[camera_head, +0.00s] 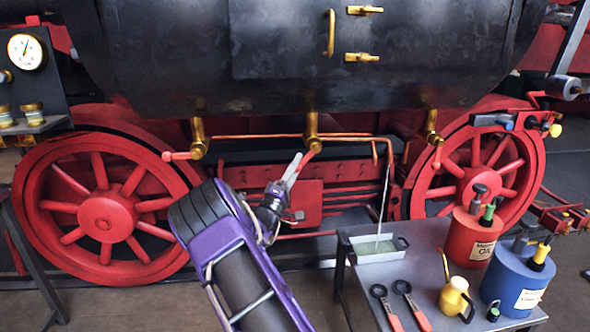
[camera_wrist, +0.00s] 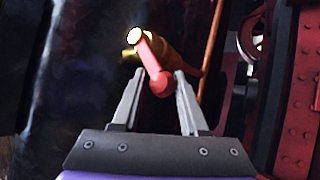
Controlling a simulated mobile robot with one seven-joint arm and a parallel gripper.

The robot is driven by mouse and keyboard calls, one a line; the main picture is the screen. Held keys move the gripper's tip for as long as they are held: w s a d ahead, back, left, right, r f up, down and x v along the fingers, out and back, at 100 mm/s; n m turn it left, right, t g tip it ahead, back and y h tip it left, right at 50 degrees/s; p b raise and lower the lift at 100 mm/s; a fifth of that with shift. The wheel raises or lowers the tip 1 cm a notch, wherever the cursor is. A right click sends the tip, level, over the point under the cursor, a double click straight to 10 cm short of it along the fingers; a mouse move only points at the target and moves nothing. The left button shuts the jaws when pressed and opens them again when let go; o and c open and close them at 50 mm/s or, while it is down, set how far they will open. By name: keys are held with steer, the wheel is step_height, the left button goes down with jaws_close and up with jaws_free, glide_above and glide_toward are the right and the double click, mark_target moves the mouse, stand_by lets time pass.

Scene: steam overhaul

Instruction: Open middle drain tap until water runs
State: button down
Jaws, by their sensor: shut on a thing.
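The middle drain tap (camera_head: 312,125) is a brass fitting under the black boiler, with a short red lever ending in a round knob. In the wrist view the red lever (camera_wrist: 151,62) slants down from the brass body, and its knob sits between my fingertips. My gripper (camera_head: 296,166) reaches up from below and is shut on the lever knob; it also shows in the wrist view (camera_wrist: 158,86). No water shows clearly at the tap's mouth, which is partly hidden by the lever and my gripper.
A left tap (camera_head: 198,138) has its lever pointing left; a right tap (camera_head: 432,128) has its lever hanging down. Copper pipe (camera_head: 345,137) runs right from the middle tap. A metal table (camera_head: 412,268) at right holds a tray (camera_head: 402,242), cans and tools.

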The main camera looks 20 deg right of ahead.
steer(key=shift+s+d+f, duration=0.1)
steer(key=shift+f, duration=0.45)
steer(key=c, duration=0.5)
jaws_free()
steer(key=shift+c, duration=0.2)
steer(key=shift+r, duration=0.3)
steer(key=v, duration=1.7)
steer(key=shift+f, duration=0.2)
steer(key=shift+s, duration=0.1)
